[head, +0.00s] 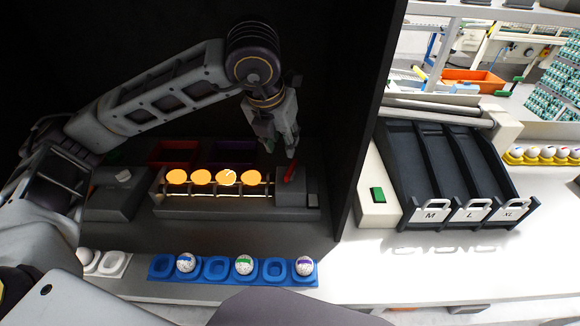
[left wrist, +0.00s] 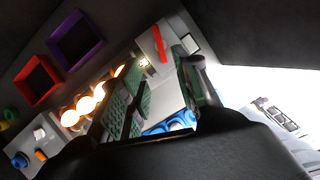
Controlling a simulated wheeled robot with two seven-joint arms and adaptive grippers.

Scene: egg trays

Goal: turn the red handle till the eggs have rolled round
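The red handle (head: 289,173) is a small upright bar at the right end of the dark egg roller (head: 220,208). In the left wrist view the red handle (left wrist: 159,44) shows beyond the space between my fingers. Several eggs (head: 202,177) glow orange in a row on the roller; they also glow in the left wrist view (left wrist: 85,106). My left gripper (head: 284,148) points down just above the red handle. In the left wrist view its green-padded fingers (left wrist: 158,82) are apart with nothing between them; no contact with the handle shows. My right gripper is out of view.
A red bin (head: 173,152) and a purple bin (head: 233,153) stand behind the roller. A blue tray (head: 217,270) with several speckled eggs lies in front. A dark wall (head: 366,110) closes the right side; beyond it are sorting lanes marked M, L, XL (head: 440,165).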

